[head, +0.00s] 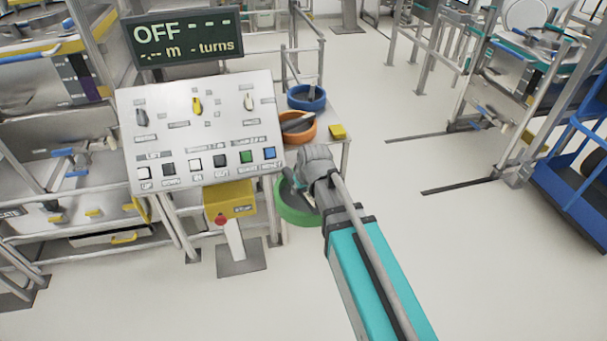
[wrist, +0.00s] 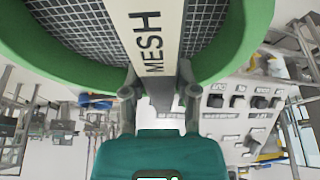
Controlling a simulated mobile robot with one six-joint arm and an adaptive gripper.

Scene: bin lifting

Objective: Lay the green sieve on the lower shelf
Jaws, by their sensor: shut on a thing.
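The green sieve (head: 298,216) is a round green ring, partly hidden behind my gripper (head: 308,178) and the control panel's edge in the head view. In the wrist view the green sieve (wrist: 75,75) fills the top, with grey mesh and a pale crossbar marked "MESH". My gripper (wrist: 160,88) is shut on this crossbar, its fingers on either side. The sieve hangs beside the front of a small stand (head: 345,158) with a blue sieve (head: 306,97) and an orange sieve (head: 298,127) on its top. A lower shelf there cannot be made out clearly.
A sloped control panel (head: 200,130) with switches and buttons stands close to the left, with a yellow stop box (head: 230,200) below. A yellow block (head: 338,131) lies on the stand's top. Open floor (head: 400,240) lies to the right; a blue rack (head: 580,160) is farther right.

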